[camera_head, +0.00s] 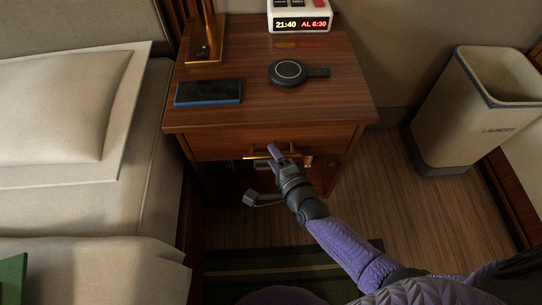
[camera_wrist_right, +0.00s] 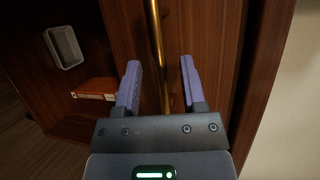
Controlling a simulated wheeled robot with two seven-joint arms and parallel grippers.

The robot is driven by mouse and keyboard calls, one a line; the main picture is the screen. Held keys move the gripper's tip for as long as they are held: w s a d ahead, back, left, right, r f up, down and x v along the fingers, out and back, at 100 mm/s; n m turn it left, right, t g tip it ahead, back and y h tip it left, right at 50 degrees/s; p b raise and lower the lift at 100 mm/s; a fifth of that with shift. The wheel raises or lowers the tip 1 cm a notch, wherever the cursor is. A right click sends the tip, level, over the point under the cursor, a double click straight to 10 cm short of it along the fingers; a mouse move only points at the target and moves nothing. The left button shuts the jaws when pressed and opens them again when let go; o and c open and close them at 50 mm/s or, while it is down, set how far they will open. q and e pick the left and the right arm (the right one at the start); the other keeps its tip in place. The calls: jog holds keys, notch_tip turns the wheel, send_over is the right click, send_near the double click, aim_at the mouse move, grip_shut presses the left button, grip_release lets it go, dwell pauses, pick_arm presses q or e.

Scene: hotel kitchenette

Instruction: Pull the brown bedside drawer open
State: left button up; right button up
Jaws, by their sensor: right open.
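The brown bedside drawer (camera_head: 225,146) is the wooden front under the top of the nightstand and looks shut. Its brass handle (camera_wrist_right: 155,40) is a long bar running between my right gripper's fingers in the right wrist view. My right gripper (camera_head: 275,152) is at the middle of the drawer front in the head view. In the right wrist view its two purple fingers (camera_wrist_right: 160,72) are open, one on each side of the bar, with visible gaps. The gripper hides part of the handle in the head view. My left gripper is not in view.
On the nightstand top (camera_head: 340,90) are a blue phone (camera_head: 208,93), a black round charger (camera_head: 288,73), a brass lamp base (camera_head: 205,50) and a clock (camera_head: 299,22). A bed (camera_head: 150,150) stands left, a laundry bin (camera_head: 460,120) right. An open shelf below holds a pale tray (camera_wrist_right: 64,46).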

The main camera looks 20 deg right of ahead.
jog(key=shift+w, duration=0.35)
jog(key=shift+c, duration=0.3)
grip_shut()
jog(key=shift+a, duration=0.1)
dwell(0.4)
dwell(0.4)
